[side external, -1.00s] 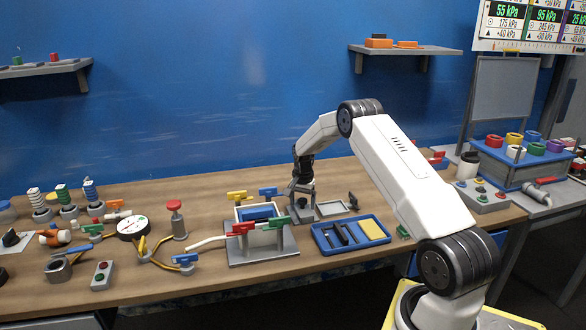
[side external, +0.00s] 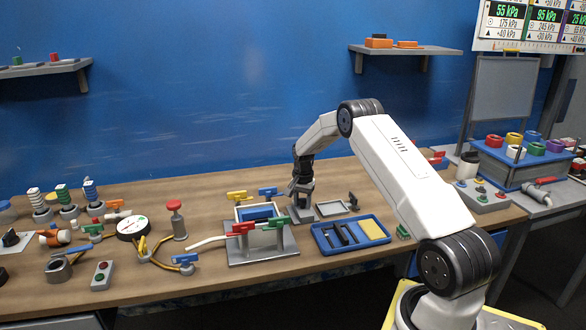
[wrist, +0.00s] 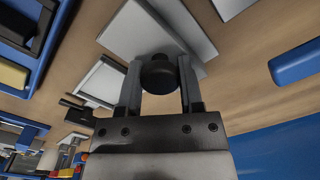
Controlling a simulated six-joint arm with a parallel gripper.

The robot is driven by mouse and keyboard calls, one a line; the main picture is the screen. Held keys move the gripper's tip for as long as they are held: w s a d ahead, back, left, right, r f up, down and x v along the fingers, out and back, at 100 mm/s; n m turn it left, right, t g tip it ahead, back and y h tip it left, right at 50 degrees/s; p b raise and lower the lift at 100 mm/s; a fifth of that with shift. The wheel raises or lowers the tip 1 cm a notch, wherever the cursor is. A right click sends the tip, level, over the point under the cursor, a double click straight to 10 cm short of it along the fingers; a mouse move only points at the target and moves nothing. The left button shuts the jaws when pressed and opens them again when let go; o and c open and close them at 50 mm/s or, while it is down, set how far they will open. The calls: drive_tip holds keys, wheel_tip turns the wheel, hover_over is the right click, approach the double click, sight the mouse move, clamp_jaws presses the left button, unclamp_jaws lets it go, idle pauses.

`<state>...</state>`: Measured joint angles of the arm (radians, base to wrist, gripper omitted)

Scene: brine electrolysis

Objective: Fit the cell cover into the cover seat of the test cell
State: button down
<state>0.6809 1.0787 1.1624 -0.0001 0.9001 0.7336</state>
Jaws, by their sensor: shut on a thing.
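My gripper (side external: 302,196) is at the left part of a grey stand (side external: 325,211), right of the test cell. In the wrist view my gripper (wrist: 160,84) is shut on a dark round knob (wrist: 159,73), taken as the knob of the cell cover. A pale grey plate (wrist: 145,35) shows behind the knob; I cannot tell whether it is the cover or the stand. The test cell (side external: 288,243) has a grey base and a blue inside. Its cover seat is not clearly visible.
Red (side external: 240,229) and green (side external: 278,223) handles stand at the cell's front, yellow (side external: 237,195) and blue (side external: 268,191) ones behind it. A blue tray (side external: 330,248) with dark parts and a yellow block lies in front of the stand. A white hose (side external: 207,241) lies left of the cell.

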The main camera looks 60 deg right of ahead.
sight(302, 199)
drive_tip(key=shift+r, duration=0.15)
drive_tip(key=shift+r, duration=0.5)
wheel_tip(302, 199, up, 2)
drive_tip(key=s+a+r, duration=0.7)
drive_tip(key=s+r, duration=0.2)
drive_tip(key=s, duration=0.2)
drive_tip(key=shift+s+a+r, duration=0.3)
drive_tip(key=shift+s+r, duration=0.05)
idle(0.4)
